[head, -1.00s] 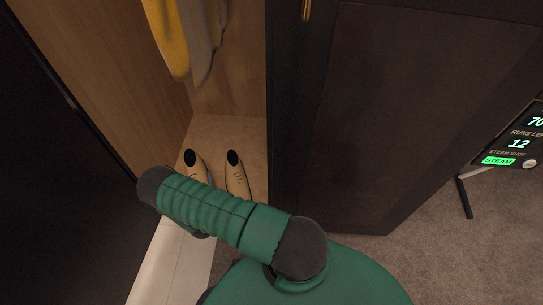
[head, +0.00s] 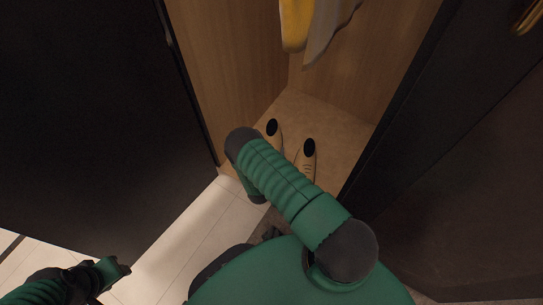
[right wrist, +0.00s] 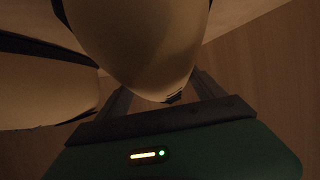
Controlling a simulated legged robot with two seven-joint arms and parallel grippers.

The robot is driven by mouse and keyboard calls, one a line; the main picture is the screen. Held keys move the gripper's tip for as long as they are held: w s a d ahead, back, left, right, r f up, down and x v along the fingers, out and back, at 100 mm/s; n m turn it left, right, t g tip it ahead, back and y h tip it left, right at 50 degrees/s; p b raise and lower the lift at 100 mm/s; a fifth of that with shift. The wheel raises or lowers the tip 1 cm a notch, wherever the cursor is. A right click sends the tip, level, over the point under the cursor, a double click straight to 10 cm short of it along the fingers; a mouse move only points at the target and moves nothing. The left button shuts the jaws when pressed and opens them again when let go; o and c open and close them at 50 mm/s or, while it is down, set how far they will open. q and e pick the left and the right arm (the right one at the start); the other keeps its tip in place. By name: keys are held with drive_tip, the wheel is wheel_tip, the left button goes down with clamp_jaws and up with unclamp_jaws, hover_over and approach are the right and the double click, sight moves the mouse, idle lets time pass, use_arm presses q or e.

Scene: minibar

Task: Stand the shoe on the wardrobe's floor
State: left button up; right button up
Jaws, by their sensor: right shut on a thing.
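Two tan shoes with black openings are in the wardrobe in the head view: a left one (head: 274,138) and a right one (head: 307,160). My right forearm covers their near parts. In the right wrist view my right gripper (right wrist: 160,88) is shut on a tan shoe (right wrist: 140,40), with a finger on each side of its rounded end. Another tan shoe (right wrist: 45,95) is beside it at the left. I cannot tell which of the two is held, or whether it touches the wardrobe floor (head: 335,125). My left gripper (head: 118,267) is low at the left, away from the shoes; its opening is unclear.
Yellow (head: 296,25) and grey (head: 328,30) clothes hang above the shoes. Dark door panels (head: 90,110) flank the wardrobe opening on both sides. Pale floor tiles (head: 185,235) lie in front at the left. Bare wardrobe floor shows behind and right of the shoes.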

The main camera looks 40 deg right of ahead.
drive_tip(key=shift+a+f, duration=0.1)
drive_tip(key=shift+f, duration=0.55)
drive_tip(key=shift+a+r, duration=0.15)
drive_tip(key=shift+r, duration=0.1)
drive_tip(key=shift+f, duration=0.1)
drive_tip(key=o, duration=1.8)
drive_tip(key=shift+f, duration=0.1)
drive_tip(key=shift+r, duration=0.25)
drive_tip(key=p+v, duration=0.6)
drive_tip(key=v, duration=0.5)
use_arm(q)
drive_tip(key=shift+a+r, duration=0.15)
drive_tip(key=shift+r, duration=1.15)
drive_tip(key=shift+a+r, duration=0.15)
drive_tip(key=shift+r, duration=1.1)
use_arm(e)
drive_tip(key=shift+s+a, duration=0.3)
drive_tip(key=shift+s, duration=0.05)
